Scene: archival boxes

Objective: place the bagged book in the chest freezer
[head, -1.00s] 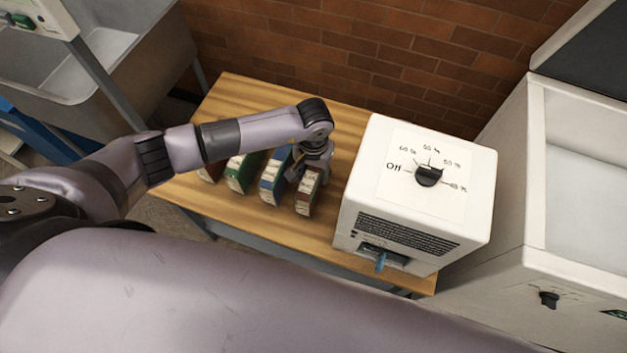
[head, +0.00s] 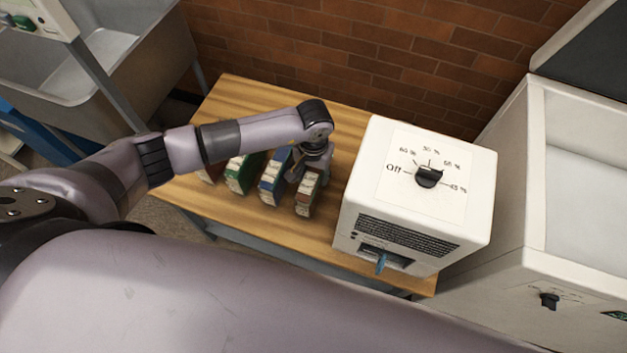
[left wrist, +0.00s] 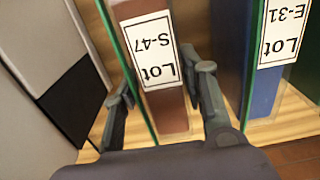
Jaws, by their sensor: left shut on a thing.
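A book with a brown spine and a white label (head: 308,190) stands upright at the right end of a row on the wooden table. My left gripper (left wrist: 164,84) is shut on this book, one finger on each side. In the head view the gripper (head: 309,170) comes down over the book's far end and hides part of it. My right gripper is not in view.
A blue book (head: 272,180) stands close left of the held one, then a green book (head: 242,175) and a partly hidden brown one. A white box-shaped device with a dial (head: 385,215) stands between the books and the freezer. A sink (head: 70,90) is at upper left.

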